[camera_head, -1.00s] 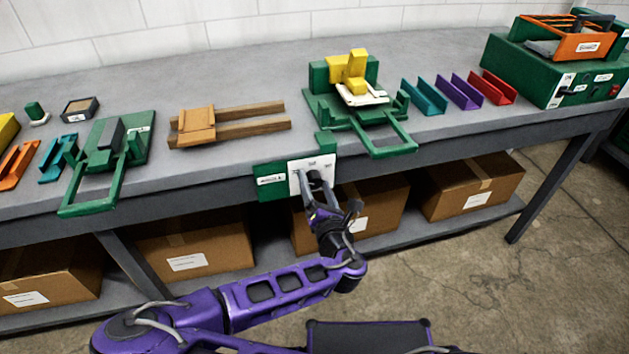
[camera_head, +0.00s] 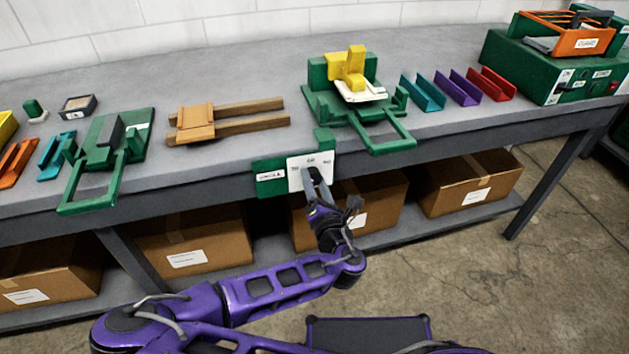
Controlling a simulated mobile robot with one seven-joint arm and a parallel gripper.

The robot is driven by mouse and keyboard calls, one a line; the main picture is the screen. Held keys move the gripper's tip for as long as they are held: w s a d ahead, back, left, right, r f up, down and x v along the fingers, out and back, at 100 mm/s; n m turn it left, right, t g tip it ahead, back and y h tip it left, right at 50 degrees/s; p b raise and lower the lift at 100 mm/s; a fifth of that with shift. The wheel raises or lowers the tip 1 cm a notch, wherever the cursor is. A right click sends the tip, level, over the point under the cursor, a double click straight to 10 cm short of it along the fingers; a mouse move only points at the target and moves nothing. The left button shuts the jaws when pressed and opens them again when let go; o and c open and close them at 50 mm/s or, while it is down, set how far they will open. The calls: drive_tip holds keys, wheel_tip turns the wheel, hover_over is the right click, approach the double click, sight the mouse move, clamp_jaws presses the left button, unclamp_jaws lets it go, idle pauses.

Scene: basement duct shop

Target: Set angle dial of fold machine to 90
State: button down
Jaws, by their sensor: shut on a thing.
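The fold machine (camera_head: 322,108) is green, with a yellow block (camera_head: 352,70) and a white plate on top, at the bench's front edge. Below it, on the bench front, is a green panel (camera_head: 268,184) with a white dial plate (camera_head: 296,180). The plate has small marks along its top that seem to read 30, 60 and 90. A dark knob (camera_head: 315,173) sits at the middle of the plate. My gripper (camera_head: 317,182) is shut on the knob from the front and hides part of it. The knob's exact pointing is too small to tell.
A wooden fixture (camera_head: 195,133) and a second green machine (camera_head: 132,150) stand left on the bench. Teal, purple and red channels (camera_head: 490,86) lie right of the fold machine. Cardboard boxes (camera_head: 375,200) fill the lower shelf. The floor at right is clear.

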drive_tip(key=m+p, duration=0.1)
drive_tip(key=m, duration=0.4)
drive_tip(key=shift+r+p, duration=0.15)
drive_tip(key=shift+p, duration=0.2)
drive_tip(key=m, duration=0.6)
drive_tip(key=shift+m+p, duration=0.3)
drive_tip(key=m+b, duration=0.1)
drive_tip(key=m, duration=0.5)
drive_tip(key=shift+w+b, duration=0.1)
drive_tip(key=shift+b, duration=0.3)
drive_tip(key=m+b, duration=0.2)
drive_tip(key=m, duration=0.3)
drive_tip(key=shift+m+y, duration=0.3)
drive_tip(key=shift+c, duration=1.7)
unclamp_jaws()
drive_tip(key=shift+s, duration=0.2)
